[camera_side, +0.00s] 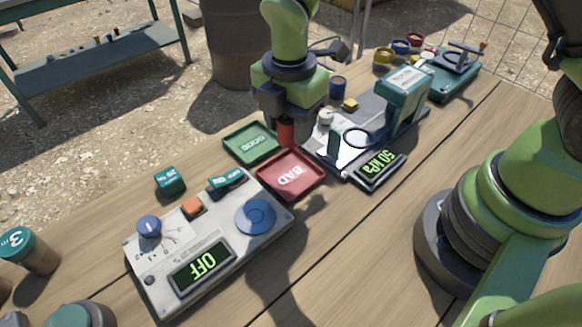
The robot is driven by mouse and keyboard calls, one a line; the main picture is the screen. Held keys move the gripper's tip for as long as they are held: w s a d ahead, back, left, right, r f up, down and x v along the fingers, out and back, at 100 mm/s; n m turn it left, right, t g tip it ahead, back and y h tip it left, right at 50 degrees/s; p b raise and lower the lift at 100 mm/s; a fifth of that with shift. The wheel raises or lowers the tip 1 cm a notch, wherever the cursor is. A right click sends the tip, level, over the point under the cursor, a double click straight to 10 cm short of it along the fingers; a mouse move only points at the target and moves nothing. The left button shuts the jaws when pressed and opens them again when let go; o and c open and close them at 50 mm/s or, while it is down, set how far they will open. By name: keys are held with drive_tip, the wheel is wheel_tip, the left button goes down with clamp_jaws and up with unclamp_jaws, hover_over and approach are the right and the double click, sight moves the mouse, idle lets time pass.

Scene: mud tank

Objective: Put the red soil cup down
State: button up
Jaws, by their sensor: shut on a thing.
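The red soil cup (286,133) shows below my gripper (286,119) in the side view. My gripper is shut on it and points down from above. The cup looks upright, at the back corner of the red BAD tray (268,168) and just right of the green GOOD tray (249,137). I cannot tell whether its base touches a surface or hangs a little above. The jaws hide the cup's upper part.
A measuring device (388,172) reading "50 kPa" stands right of the cup. A control box (165,247) reading "OFF" lies at front left. Colored rings (400,46) lie at the back. Both trays look empty.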

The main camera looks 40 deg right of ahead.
sight(290, 176)
wheel_tip(290, 176, down, 9)
drive_tip(key=shift+r, duration=0.1)
idle(0.3)
drive_tip(key=shift+f, duration=0.25)
drive_tip(key=o, duration=1)
drive_tip(key=shift+r, duration=0.15)
